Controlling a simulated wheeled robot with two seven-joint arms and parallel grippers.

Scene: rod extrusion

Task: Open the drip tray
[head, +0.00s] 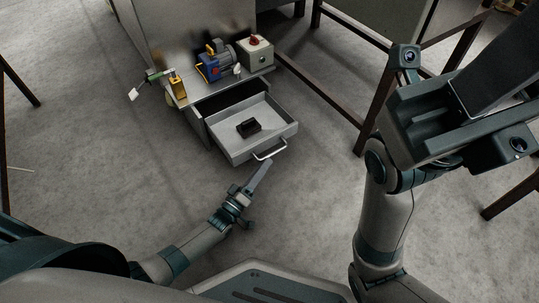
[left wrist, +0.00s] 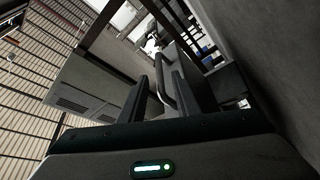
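The drip tray (head: 279,126) is a grey drawer pulled out of the machine's low metal cabinet, with a dark gap behind it. Its pale bar handle (head: 272,152) is on the front. My left gripper (head: 264,172) is just in front of the handle, close to its lower end. In the left wrist view the two dark fingers (left wrist: 160,92) are apart, and the handle bar (left wrist: 163,82) shows between or just beyond them; I cannot tell whether they touch it. My right arm fills the right of the head view, and its fingertips do not show.
A small black block (head: 249,128) lies inside the tray. On the cabinet top are a blue motor pump (head: 213,66), a box with a red knob (head: 256,50) and a yellow bottle (head: 178,87). Brown metal frames (head: 374,115) stand right. The floor in front is clear.

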